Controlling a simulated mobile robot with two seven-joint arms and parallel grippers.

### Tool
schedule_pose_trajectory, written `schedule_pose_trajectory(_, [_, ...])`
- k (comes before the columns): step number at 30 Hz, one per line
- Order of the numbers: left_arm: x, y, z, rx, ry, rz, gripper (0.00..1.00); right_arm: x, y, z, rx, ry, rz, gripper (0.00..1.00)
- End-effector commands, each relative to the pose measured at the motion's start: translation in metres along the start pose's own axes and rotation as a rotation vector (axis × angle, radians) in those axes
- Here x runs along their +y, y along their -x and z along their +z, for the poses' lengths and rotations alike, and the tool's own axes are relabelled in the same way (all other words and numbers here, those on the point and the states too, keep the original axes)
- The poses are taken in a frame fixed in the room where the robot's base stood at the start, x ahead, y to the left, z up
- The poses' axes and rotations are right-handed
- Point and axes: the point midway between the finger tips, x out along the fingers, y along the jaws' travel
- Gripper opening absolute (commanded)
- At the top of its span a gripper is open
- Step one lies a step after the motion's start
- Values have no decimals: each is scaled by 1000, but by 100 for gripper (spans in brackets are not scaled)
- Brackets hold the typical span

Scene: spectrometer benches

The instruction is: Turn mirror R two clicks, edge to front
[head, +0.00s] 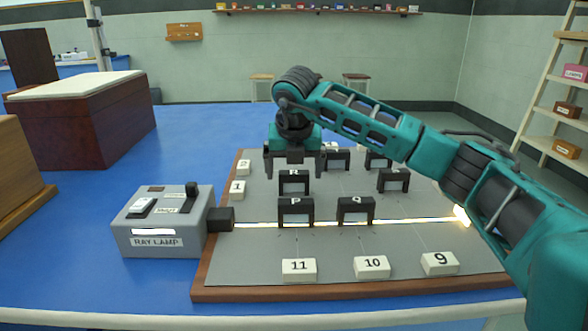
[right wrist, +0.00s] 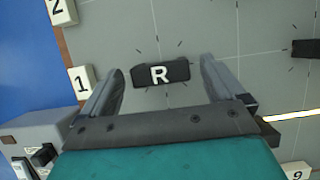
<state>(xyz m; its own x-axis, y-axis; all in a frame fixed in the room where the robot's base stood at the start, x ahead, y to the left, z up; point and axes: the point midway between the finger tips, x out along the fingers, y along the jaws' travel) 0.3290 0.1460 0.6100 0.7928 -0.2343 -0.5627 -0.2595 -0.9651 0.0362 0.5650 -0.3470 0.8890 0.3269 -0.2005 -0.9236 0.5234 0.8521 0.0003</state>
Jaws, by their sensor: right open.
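Mirror R (head: 294,188) is a small dark frame with a white letter tag on top, standing upright on the grey board. In the right wrist view mirror R (right wrist: 174,72) lies between the fingers, its long side running roughly from one finger towards the other, with a gap at each end. My right gripper (head: 294,171) is open and points down just above and behind the mirror's top in the head view. The open fingers (right wrist: 162,68) also show in the right wrist view. My left gripper is not in view.
Mirror P (head: 296,222) and mirror Q (head: 356,218) stand in front of R, along the bright beam from the ray lamp (head: 160,240). Other dark mirrors (head: 393,188) stand right and behind. White number blocks (head: 299,275) line the board's edges (head: 235,294).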

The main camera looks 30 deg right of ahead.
Motion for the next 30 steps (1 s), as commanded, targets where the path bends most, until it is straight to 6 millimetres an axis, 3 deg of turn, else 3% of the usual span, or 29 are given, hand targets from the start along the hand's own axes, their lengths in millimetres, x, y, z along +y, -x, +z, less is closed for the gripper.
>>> schedule_pose_trajectory(5, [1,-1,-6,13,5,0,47,0,0,0,1,1,0,95])
schedule_pose_trajectory(22, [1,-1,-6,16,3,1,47,0,0,0,1,1,0,40])
schedule_pose_trajectory(30, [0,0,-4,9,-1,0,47,0,1,0,1,26,10,40])
